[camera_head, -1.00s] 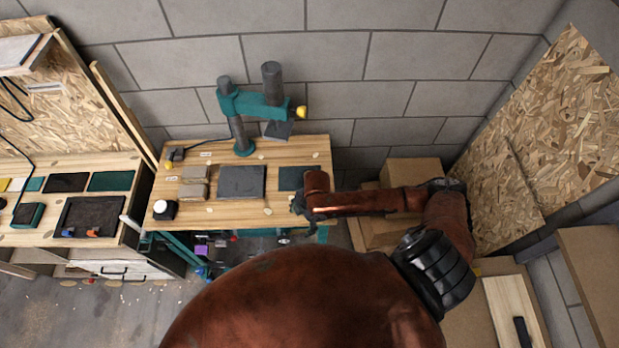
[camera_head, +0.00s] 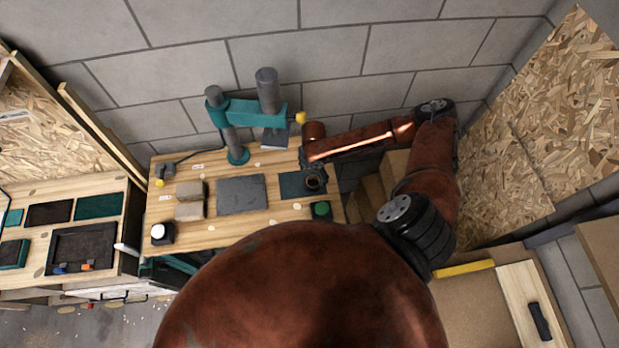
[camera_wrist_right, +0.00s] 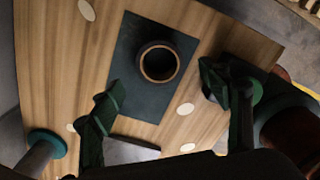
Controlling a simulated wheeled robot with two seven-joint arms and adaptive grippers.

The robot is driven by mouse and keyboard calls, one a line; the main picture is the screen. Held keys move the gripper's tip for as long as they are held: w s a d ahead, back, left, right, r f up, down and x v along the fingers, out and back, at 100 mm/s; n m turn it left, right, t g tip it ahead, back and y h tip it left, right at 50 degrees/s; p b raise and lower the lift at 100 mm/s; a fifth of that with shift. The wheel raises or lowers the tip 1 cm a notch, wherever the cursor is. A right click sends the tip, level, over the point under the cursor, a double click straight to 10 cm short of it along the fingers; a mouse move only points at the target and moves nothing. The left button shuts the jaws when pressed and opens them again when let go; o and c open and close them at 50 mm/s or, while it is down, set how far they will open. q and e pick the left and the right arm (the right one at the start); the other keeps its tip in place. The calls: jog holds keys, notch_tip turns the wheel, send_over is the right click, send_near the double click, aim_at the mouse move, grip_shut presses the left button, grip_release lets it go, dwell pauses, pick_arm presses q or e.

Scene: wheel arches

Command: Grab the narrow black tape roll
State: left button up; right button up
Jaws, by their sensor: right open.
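The narrow black tape roll (camera_wrist_right: 158,63) lies flat on a dark teal mat (camera_wrist_right: 136,94) in the right wrist view, its brown core facing up. The head view shows the roll (camera_head: 315,183) at the right end of the workbench, partly covered by my right gripper (camera_head: 311,166). My right gripper (camera_wrist_right: 166,96) is open and empty, with one green finger at each side of the wrist picture. The roll shows beyond and between the fingers, apart from both. My left gripper is not in view.
A teal drill press (camera_head: 250,110) stands at the back of the bench. A dark block with a green top (camera_head: 320,210) is close to the mat. A slate-grey plate (camera_head: 241,194) and tan blocks (camera_head: 189,201) lie to the left.

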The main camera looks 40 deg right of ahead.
aim_at(313, 185)
notch_tip(313, 185, down, 4)
jog(key=shift+p, duration=0.55)
notch_tip(313, 185, down, 2)
jog(key=shift+f, duration=0.25)
jog(key=c, duration=1.2)
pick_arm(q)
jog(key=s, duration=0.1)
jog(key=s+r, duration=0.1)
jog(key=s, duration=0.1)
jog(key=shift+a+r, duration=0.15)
pick_arm(e)
jog(key=shift+c, duration=0.3)
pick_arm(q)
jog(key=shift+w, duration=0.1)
